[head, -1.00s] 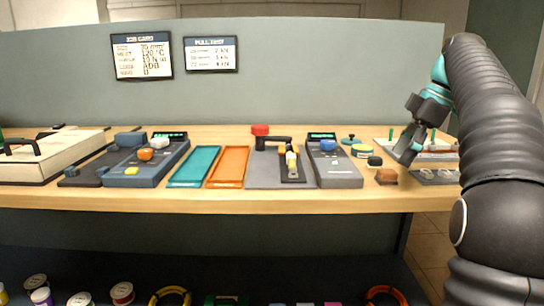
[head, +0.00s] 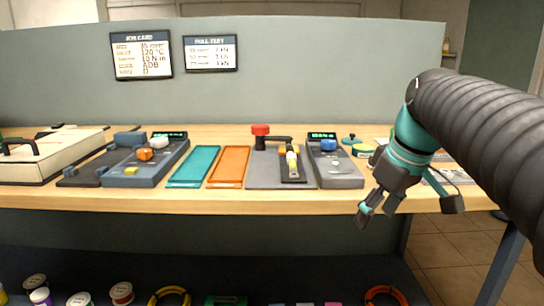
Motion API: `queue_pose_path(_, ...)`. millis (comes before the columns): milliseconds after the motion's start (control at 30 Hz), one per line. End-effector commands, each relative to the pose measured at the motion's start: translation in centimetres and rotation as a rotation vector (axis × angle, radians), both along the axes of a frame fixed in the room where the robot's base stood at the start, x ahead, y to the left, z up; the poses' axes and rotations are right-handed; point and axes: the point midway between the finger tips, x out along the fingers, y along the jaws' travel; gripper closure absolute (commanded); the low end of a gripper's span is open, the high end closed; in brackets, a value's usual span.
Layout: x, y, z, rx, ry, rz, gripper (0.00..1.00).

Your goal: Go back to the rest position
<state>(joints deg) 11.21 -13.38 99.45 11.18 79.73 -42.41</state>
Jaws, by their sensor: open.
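My gripper (head: 408,211) is open and empty. It hangs just in front of the bench's front edge at the right, with its fingers spread and pointing down. My arm comes in from the right side and hides the right end of the bench. The wooden bench (head: 230,202) runs across the view.
On the bench stand a cream case (head: 45,162), a blue device (head: 145,172), a teal tray (head: 194,167), an orange tray (head: 229,167), a red-knobbed press (head: 261,135) and a grey device (head: 335,172). Spools and rings lie on the shelf below. Floor shows at lower right.

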Motion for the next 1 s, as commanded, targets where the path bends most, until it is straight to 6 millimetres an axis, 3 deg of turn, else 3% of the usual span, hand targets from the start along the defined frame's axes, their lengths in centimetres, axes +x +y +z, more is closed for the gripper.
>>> queue_pose_path(33, -1.6, 0.6, -1.1, -0.004, -0.009, -0.044, 0.33)
queue_pose_path(300, -8.7, 2.4, -8.4, 0.01, -0.085, -0.318, 0.33)
queue_pose_path(533, -13.0, 3.0, -14.2, 0.048, -0.147, -0.475, 0.33)
queue_pose_path(700, -14.2, 3.2, -16.0, 0.065, -0.169, -0.521, 0.33)
queue_pose_path(1000, -14.3, 3.2, -16.2, 0.067, -0.169, -0.525, 0.33)
